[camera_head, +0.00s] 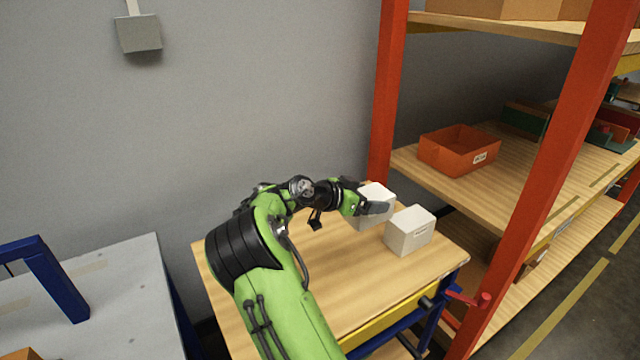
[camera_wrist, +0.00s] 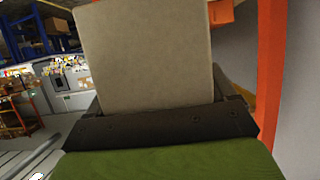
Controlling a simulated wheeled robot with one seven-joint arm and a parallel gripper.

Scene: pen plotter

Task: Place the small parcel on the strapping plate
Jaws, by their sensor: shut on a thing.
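My gripper (camera_head: 367,208) is shut on a plain white box-shaped parcel (camera_head: 378,192) at the back right of the wooden table. The parcel fills the upper middle of the wrist view (camera_wrist: 150,55), above the dark gripper body. I cannot tell whether its underside touches the table. A second white parcel (camera_head: 409,232) with a small label stands on the table just right of it. The two look similar in size. A grey flat surface (camera_head: 115,310) with a blue frame is at the lower left; I cannot tell for sure that it is the strapping plate.
The wooden table (camera_head: 345,265) is otherwise mostly clear. A rack with red posts (camera_head: 545,170) stands close on the right, with an orange bin (camera_head: 457,150) on its shelf. A blue frame (camera_head: 50,278) rises at the left. A grey wall is behind.

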